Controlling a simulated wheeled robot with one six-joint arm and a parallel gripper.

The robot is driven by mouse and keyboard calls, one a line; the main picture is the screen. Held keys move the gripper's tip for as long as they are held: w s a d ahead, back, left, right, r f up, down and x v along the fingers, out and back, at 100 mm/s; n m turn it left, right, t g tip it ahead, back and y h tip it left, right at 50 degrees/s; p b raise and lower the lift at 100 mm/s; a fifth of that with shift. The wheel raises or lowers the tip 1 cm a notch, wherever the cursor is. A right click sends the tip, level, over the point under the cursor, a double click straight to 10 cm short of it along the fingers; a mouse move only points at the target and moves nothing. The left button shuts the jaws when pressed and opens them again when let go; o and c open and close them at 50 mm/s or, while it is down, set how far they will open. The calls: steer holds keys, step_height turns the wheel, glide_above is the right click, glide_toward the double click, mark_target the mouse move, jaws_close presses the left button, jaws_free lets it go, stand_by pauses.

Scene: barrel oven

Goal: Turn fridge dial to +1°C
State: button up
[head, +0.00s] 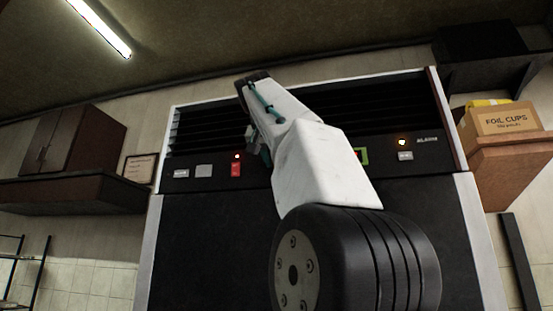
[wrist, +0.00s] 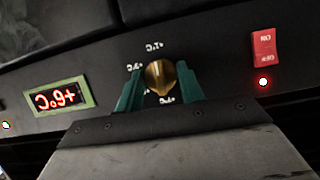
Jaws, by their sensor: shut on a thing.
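The fridge dial (wrist: 159,78) is a round brass knob on a black panel, in the middle of the wrist view. Small white temperature marks ring it, too small to read surely. My gripper (wrist: 160,86) has its two teal fingers on either side of the knob and is shut on it. The display (wrist: 60,98), in a pale green frame, shows upside down in the wrist view and reads +6°C in red. In the head view, my arm hides the dial and most of the display (head: 361,155).
A red switch (wrist: 263,47) with a lit red lamp (wrist: 263,82) is on the same panel; the switch also shows in the head view (head: 236,169). An amber lamp (head: 402,142) glows at right. A foil cups box (head: 502,121) stands on a shelf at right.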

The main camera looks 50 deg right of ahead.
steer(key=o, duration=1)
steer(key=v, duration=0.7)
steer(key=shift+s+a+r, duration=0.1)
steer(key=shift+a, duration=0.2)
